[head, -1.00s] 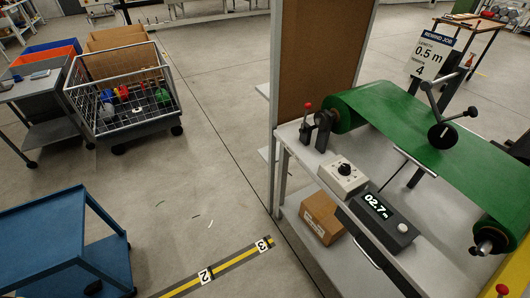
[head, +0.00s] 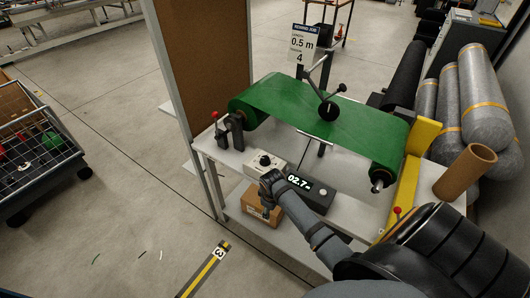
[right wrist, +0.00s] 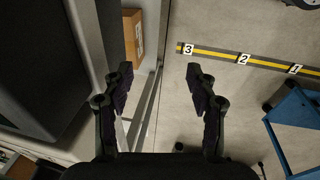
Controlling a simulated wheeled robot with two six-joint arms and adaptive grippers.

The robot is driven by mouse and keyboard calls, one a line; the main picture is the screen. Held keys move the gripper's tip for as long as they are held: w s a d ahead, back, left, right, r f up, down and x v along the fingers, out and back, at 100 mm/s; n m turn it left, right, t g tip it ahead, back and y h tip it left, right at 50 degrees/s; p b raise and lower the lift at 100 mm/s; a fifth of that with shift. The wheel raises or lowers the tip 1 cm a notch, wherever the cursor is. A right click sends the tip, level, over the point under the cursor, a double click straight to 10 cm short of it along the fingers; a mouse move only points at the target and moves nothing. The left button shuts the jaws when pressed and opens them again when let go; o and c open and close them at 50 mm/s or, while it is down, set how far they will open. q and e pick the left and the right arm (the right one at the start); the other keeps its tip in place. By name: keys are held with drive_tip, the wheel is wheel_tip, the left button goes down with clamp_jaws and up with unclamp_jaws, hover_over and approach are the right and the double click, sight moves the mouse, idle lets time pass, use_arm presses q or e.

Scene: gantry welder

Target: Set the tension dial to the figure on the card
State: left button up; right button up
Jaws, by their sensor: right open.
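The tension dial is a black knob on a small pale box (head: 262,163) on the bench, left of the length counter (head: 306,192), which reads 02.7 m. The job card (head: 302,44) stands behind the green web and reads length 0.5 m, tension 4. My right gripper (head: 268,180) is just in front of the dial box in the head view, partly over its near edge. In the right wrist view the gripper (right wrist: 160,80) is open with nothing between its fingers. The dial's pointer is too small to read. My left gripper is not in view.
The green web (head: 300,108) runs between two rollers above the bench. A red-topped lever (head: 215,118) stands left of the dial box. A cardboard box (head: 258,207) sits on the lower shelf. Grey rolls (head: 485,95) and a cardboard tube (head: 467,170) are at right.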

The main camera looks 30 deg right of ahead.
sight(266, 158)
drive_tip(key=w+d+r+n, duration=0.1)
drive_tip(key=w+r, duration=0.2)
drive_tip(key=r, duration=0.2)
drive_tip(key=w+d+r+n, duration=0.1)
drive_tip(key=w+d+r, duration=0.1)
drive_tip(key=w+r, duration=0.2)
drive_tip(key=w+d+r+n+p, duration=0.1)
drive_tip(key=w+r+n, duration=0.1)
drive_tip(key=r, duration=0.4)
drive_tip(key=shift+w+d+r+g, duration=0.15)
drive_tip(key=shift+w+g, duration=0.25)
drive_tip(key=shift+w, duration=0.3)
drive_tip(key=w+d+r+n+y, duration=0.1)
drive_tip(key=w+d+r+n, duration=0.1)
drive_tip(key=w+d+r, duration=0.3)
drive_tip(key=shift+g, duration=0.4)
drive_tip(key=f, duration=0.3)
drive_tip(key=a+f, duration=0.1)
drive_tip(key=f, duration=0.2)
drive_tip(key=a+f+p, duration=0.1)
drive_tip(key=f, duration=0.2)
drive_tip(key=shift+s+f, duration=0.3)
drive_tip(key=shift+s, duration=0.1)
drive_tip(key=c, duration=1.2)
